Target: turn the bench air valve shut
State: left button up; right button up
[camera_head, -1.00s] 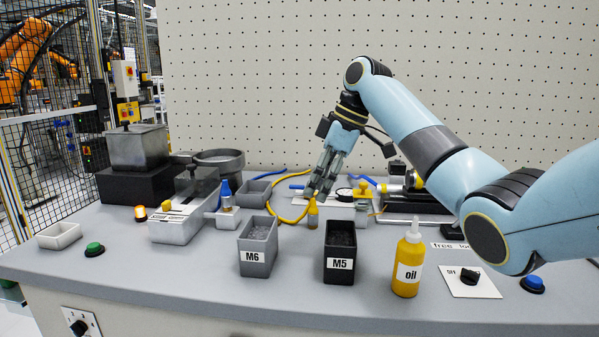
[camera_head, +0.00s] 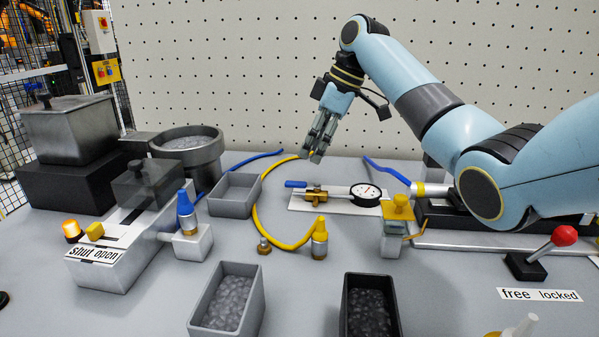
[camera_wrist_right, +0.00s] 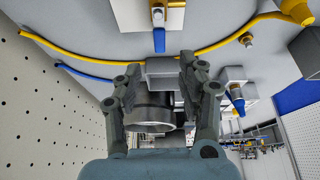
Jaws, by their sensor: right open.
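The bench air valve (camera_head: 316,194) is a brass body on a white plate, with a blue lever (camera_head: 296,184) that points left in the head view. A round dial gauge (camera_head: 366,193) sits to its right on the same plate. My right gripper (camera_head: 316,156) is open and empty, and appears above and behind the valve, apart from it. In the right wrist view the blue lever (camera_wrist_right: 159,40) and brass body (camera_wrist_right: 158,14) lie beyond the open fingers (camera_wrist_right: 159,80). My left gripper is not in view.
A yellow hose (camera_head: 258,215) curves left of the valve, with a grey bin (camera_head: 233,196) beside it. A yellow-capped fitting block (camera_head: 394,240) stands front right of the plate. A red-knobbed lever (camera_head: 563,237) stands further right. The pegboard wall (camera_head: 220,70) rises behind.

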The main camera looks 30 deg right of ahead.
aim_at(296, 182)
jog(key=x, duration=0.8)
jog(key=shift+b, duration=0.35)
grip_shut()
